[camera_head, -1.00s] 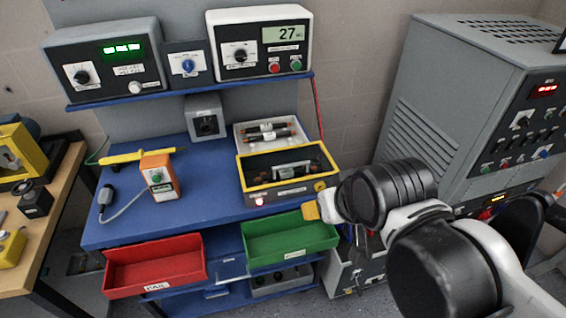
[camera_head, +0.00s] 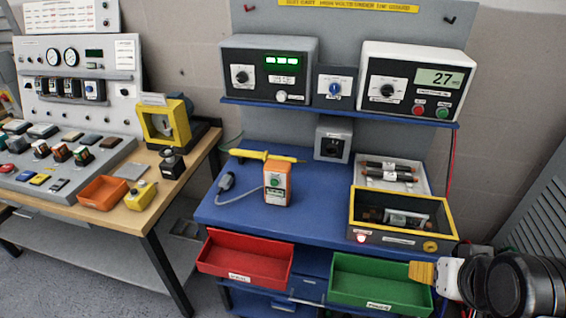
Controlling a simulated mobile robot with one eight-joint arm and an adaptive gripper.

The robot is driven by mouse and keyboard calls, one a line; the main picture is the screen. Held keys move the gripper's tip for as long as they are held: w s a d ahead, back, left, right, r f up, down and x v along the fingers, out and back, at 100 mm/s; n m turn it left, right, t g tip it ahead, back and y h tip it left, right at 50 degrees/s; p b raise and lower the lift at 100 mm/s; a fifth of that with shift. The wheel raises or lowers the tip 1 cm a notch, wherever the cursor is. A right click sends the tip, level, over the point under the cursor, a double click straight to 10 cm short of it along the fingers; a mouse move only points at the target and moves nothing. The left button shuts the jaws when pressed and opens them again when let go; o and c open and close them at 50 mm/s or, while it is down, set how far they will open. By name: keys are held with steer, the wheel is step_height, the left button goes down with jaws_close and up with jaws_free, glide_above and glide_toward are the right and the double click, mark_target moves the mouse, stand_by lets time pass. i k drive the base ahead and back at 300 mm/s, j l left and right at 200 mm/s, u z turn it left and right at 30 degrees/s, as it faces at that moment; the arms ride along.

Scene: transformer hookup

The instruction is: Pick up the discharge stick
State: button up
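The discharge stick, which I take to be the yellow rod (camera_head: 262,155), lies on the blue bench (camera_head: 315,212) toward its back left. It lies behind the orange handheld tester (camera_head: 278,184), and a thin green lead shows near its left end. My gripper (camera_head: 422,272), with a yellow tip, is at the lower right in front of the green bin. It is well apart from the stick, to its right and nearer to me. Its fingers are seen edge-on, so whether they are open or shut does not show.
A red bin (camera_head: 245,258) and a green bin (camera_head: 381,283) hang at the bench front. A yellow-rimmed box (camera_head: 402,232) and a white tray (camera_head: 392,180) with dark tubes stand on the right. Meters sit on the shelf (camera_head: 340,112) above. A wooden table (camera_head: 192,172) is at left.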

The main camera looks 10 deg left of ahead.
mark_target(264, 156)
steer(key=i+j, duration=0.1)
steer(key=j, duration=0.3)
steer(key=i+j, duration=0.1)
steer(key=j, duration=0.35)
steer(key=i+j, duration=0.1)
steer(key=j, duration=0.3)
steer(key=i+j, duration=0.1)
steer(key=j, duration=0.35)
steer(key=i+j, duration=0.15)
steer(key=j, duration=0.25)
steer(key=i+j, duration=0.1)
steer(key=j, duration=0.35)
